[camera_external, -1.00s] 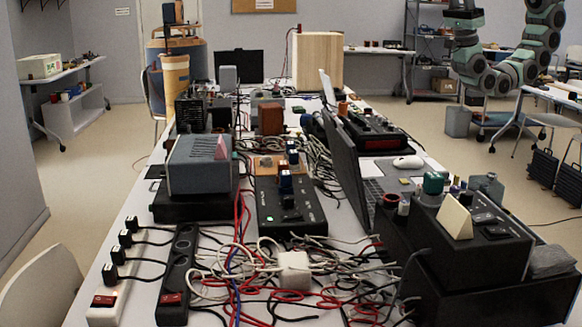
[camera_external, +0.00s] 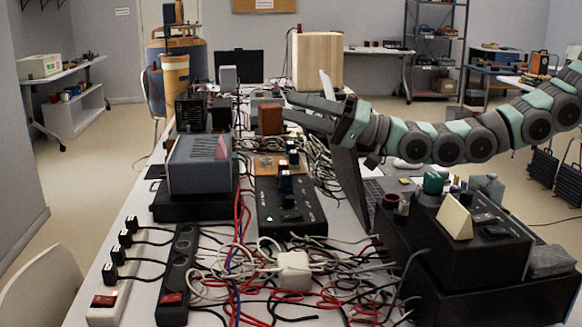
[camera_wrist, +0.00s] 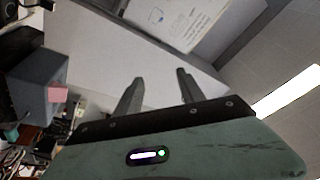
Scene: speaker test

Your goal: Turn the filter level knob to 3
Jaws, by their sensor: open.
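No label reading "filter level" can be read in either view, so I cannot tell which knob is the filter level knob. Another black box (camera_external: 468,245) at the right has a green knob (camera_external: 433,183) and other small controls on top. My gripper (camera_external: 289,107) reaches in from the right above the table, fingers pointing left, apart and empty. It is above the mid-table box and touches no knob. Its spread fingers also show in the wrist view (camera_wrist: 160,76).
A laptop (camera_external: 351,175) stands open below my arm. A grey device (camera_external: 199,163) sits left of the mid-table box. Tangled cables (camera_external: 250,270) and power strips (camera_external: 178,275) cover the front. A wooden box (camera_external: 318,60) stands behind. The wrist view shows wall and a whiteboard (camera_wrist: 185,18).

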